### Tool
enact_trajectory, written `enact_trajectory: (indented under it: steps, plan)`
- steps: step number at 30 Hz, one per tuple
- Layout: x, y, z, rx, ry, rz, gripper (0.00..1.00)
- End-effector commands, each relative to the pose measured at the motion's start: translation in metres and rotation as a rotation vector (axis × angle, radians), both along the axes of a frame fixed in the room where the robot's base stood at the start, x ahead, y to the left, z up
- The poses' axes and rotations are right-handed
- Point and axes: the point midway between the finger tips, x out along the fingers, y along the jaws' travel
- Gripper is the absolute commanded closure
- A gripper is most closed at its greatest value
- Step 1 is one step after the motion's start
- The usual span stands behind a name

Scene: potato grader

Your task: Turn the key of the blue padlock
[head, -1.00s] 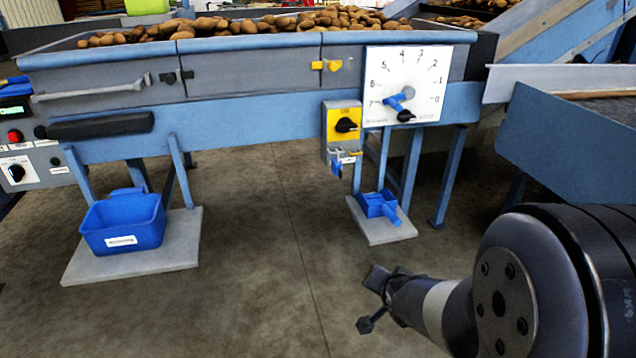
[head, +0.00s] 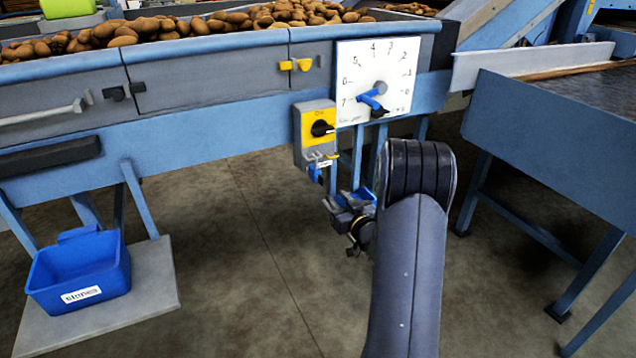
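The blue padlock (head: 316,173) hangs below the yellow-and-grey switch box (head: 315,128) on the front of the grader. It is small in the head view, and I cannot make out its key. My gripper (head: 341,226) is in front of the grader, lower than the padlock and a little to its right. It is apart from the padlock in the picture. Its dark fingers look spread, with nothing seen between them.
A white dial plate (head: 354,62) with a blue pointer is right of the switch box. A blue bin (head: 82,268) stands on a grey slab at left. A blue-sided conveyor (head: 545,150) is at right. Open floor (head: 235,240) lies between.

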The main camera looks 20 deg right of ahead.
Motion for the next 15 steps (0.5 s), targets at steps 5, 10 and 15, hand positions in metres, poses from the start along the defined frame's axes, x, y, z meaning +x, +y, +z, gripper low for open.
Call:
enact_trajectory:
  steps: [5, 10, 15]
  plan:
    - [0.035, 0.003, -0.002, 0.0, -0.001, 0.004, 0.7]
    - [0.064, 0.004, -0.002, 0.002, 0.0, 0.002, 0.7]
    - [0.083, 0.004, -0.001, 0.003, 0.001, 0.001, 0.7]
